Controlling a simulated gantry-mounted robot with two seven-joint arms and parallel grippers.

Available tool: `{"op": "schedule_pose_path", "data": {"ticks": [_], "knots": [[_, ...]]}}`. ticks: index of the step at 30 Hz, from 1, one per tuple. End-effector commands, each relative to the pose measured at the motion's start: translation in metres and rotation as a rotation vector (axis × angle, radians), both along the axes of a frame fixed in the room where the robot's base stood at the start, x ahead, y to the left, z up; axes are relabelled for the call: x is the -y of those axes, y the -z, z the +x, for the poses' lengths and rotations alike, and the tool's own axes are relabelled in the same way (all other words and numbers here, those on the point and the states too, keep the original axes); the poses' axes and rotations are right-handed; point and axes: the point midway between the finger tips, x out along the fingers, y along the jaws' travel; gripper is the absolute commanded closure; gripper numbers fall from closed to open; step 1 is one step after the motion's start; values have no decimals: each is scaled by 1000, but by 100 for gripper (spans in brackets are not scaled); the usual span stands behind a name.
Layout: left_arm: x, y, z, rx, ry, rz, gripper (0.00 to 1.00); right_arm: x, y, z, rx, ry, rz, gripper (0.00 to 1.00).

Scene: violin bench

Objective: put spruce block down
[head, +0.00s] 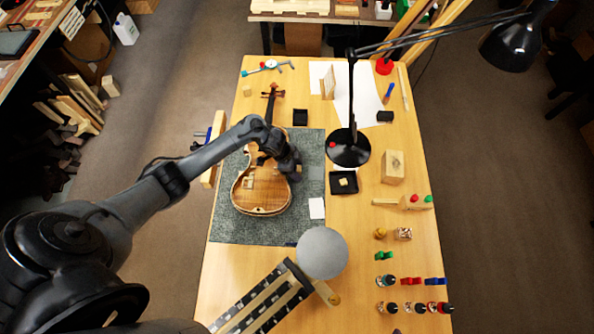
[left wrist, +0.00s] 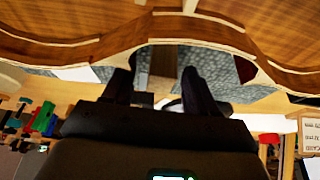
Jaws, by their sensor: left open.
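My left gripper (head: 290,172) is over the right side of the violin body (head: 262,198), near its waist. In the left wrist view my two dark fingers (left wrist: 160,85) stand apart beside the violin's curved edge (left wrist: 75,45). A brown wooden piece (left wrist: 163,60) shows between them; I cannot tell whether it is the spruce block or touches a finger. A small pale block (head: 344,182) lies in a black tray (head: 334,188) right of the mat; I cannot tell whether this is the spruce block. My right gripper is not in view.
The violin lies on a grey mat (head: 230,230). A black lamp base (head: 348,150) and a larger wooden block (head: 392,167) stand to the right. Coloured small items line the front right. Bare bench shows right of the ball.

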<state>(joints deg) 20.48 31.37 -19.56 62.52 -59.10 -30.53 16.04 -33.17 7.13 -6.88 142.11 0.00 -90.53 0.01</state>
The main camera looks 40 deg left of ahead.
Motion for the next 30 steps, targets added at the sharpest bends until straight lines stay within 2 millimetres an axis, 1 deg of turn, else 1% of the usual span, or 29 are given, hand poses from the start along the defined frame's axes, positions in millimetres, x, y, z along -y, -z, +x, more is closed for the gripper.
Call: {"op": "schedule_pose_path", "data": {"ticks": [8, 11, 18, 19, 26, 30], "knots": [[0, 2, 1, 1, 0, 1, 43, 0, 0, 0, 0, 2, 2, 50], [0, 2, 1, 1, 0, 1, 56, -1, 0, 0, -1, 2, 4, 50], [0, 2, 1, 1, 0, 1, 93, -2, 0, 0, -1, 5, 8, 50], [0, 2, 1, 1, 0, 1, 97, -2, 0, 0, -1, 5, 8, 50], [0, 2, 1, 1, 0, 1, 97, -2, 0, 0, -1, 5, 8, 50], [0, -2, 1, 1, 0, 1, 97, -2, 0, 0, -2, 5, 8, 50]]}}
